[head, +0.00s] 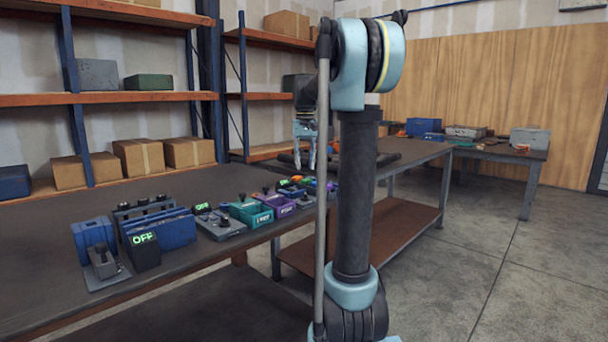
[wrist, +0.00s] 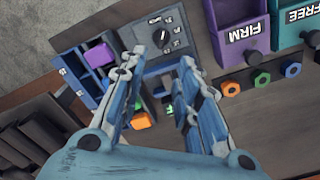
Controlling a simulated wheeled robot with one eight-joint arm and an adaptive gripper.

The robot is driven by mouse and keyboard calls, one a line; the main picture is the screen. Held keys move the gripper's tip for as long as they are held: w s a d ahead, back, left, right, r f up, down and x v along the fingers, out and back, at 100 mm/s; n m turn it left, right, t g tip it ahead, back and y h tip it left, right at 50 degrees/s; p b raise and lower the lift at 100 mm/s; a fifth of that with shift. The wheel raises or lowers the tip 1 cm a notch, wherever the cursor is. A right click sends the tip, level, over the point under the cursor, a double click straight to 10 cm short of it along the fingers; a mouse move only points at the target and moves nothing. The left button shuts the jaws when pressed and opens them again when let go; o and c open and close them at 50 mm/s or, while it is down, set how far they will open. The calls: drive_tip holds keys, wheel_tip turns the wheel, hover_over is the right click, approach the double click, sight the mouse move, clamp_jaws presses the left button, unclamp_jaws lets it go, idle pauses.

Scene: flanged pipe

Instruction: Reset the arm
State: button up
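My arm stands upright in the middle of the head view and hides part of the workbench behind it. My gripper (head: 304,165) hangs fingers-down to the left of my upper arm, above the far part of the workbench (head: 60,225). In the wrist view my gripper (wrist: 160,68) has its two fingers spread apart, with nothing visible held between them. Below the fingers are a grey box with a dial (wrist: 160,38), a blue tray (wrist: 72,68) with a purple block (wrist: 100,55), and an orange block (wrist: 141,121).
A purple bin marked FIRM (wrist: 240,30) and a teal bin marked FREE (wrist: 300,22) stand at the wrist view's upper right, near several coloured nuts. A box reading OFF (head: 142,250) stands on the near bench. Shelves (head: 110,98) line the wall; floor at right is clear.

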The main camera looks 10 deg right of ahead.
drive_tip(key=shift+r, duration=0.45)
drive_tip(key=shift+s, duration=0.1)
drive_tip(key=s+f+t, duration=0.1)
drive_tip(key=s+f, duration=0.4)
drive_tip(key=s, duration=0.5)
drive_tip(key=s+f, duration=0.5)
drive_tip(key=s, duration=0.5)
drive_tip(key=s+f+t, duration=0.1)
drive_tip(key=s+f, duration=1.5)
drive_tip(key=f, duration=0.1)
drive_tip(key=w+r+g, duration=0.2)
drive_tip(key=w+r, duration=3)
drive_tip(key=w, duration=0.4)
drive_tip(key=f, duration=1.7)
drive_tip(key=shift+w, duration=0.2)
